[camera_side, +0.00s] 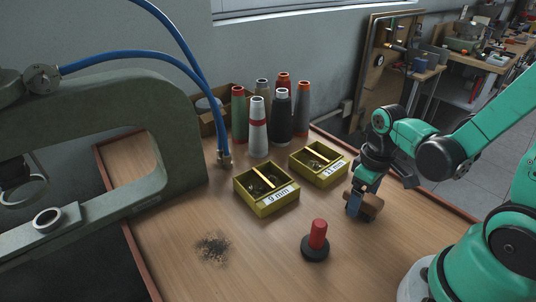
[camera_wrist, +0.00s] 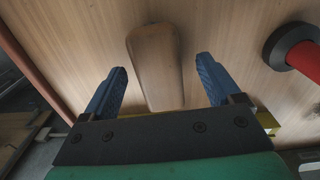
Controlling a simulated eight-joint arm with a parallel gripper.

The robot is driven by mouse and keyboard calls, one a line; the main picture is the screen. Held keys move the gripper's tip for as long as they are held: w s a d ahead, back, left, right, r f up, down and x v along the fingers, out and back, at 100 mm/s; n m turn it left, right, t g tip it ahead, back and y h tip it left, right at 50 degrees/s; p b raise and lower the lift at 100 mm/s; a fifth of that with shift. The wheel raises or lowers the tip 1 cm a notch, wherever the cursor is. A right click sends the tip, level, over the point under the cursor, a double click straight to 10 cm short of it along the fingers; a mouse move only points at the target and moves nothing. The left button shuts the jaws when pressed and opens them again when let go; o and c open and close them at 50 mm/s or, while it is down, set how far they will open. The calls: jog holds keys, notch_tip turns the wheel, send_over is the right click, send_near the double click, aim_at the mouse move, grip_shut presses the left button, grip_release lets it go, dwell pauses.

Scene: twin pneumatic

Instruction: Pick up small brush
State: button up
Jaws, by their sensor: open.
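The small brush shows as a rounded brown wooden block (camera_wrist: 155,62) lying on the table in the wrist view. Its bristles cannot be made out. In the side view the brush (camera_side: 371,204) is at the right of the table, partly hidden by my gripper. My gripper (camera_wrist: 160,78) is open, with one blue finger on each side of the brush and a gap visible on both sides. In the side view my gripper (camera_side: 354,205) points down at the brush. Whether the fingertips reach down beside it or stay above is hard to tell.
A red-handled tool with a black round base (camera_side: 316,243) stands close by, left of the brush. Two yellow bins (camera_side: 267,207) (camera_side: 318,174) sit behind it. Several thread cones (camera_side: 258,128) stand at the back. A green press frame (camera_side: 170,140) fills the left. Dark debris (camera_side: 212,247) lies at the front.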

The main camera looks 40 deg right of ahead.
grip_shut()
jog(key=shift+r, duration=0.15)
notch_tip(320, 180, up, 20)
dwell(0.9)
